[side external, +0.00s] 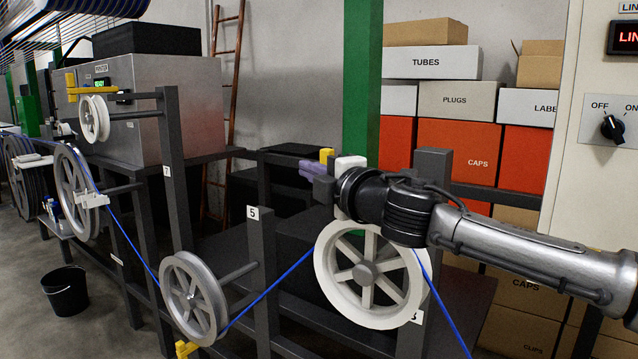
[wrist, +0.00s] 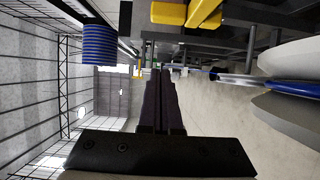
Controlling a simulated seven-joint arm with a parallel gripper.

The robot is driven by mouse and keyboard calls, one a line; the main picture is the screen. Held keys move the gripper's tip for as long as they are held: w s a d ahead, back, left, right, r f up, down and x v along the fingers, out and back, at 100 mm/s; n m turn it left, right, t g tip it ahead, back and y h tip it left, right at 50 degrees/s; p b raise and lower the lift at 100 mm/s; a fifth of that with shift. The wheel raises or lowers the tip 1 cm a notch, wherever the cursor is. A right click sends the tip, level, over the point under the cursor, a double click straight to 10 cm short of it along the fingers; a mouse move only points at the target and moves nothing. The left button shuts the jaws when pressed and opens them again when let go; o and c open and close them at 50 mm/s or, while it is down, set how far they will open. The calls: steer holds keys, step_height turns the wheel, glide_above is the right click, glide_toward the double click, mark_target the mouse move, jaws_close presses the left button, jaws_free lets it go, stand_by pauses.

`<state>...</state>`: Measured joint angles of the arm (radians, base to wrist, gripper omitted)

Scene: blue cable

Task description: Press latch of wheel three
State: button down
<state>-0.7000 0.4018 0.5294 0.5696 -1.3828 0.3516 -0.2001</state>
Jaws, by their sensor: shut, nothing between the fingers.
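Wheel three is the large pale spoked wheel (side external: 322,262), with a partly hidden "3" label (side external: 418,317) at its lower right. A yellow latch piece (side external: 327,154) shows near the top of its post, just above my fingers in the side view. My gripper (side external: 305,168) is shut and empty, with its dark purple fingers pointing left above the wheel. In the wrist view my gripper (wrist: 159,75) has its fingers together, with yellow parts (wrist: 187,12) beyond and above them. I cannot tell whether the fingers touch the latch. The blue cable (side external: 270,288) runs by the wheel.
A smaller grey wheel (side external: 193,298) by post five (side external: 262,270) has a yellow latch (side external: 186,348) below it. More wheels stand at left. A black bucket (side external: 66,291) is on the floor. Boxes (side external: 445,62) are stacked behind, and a switch cabinet (side external: 575,70) stands at right.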

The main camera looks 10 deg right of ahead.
steer(key=s, duration=0.7)
steer(key=shift+s, duration=0.4)
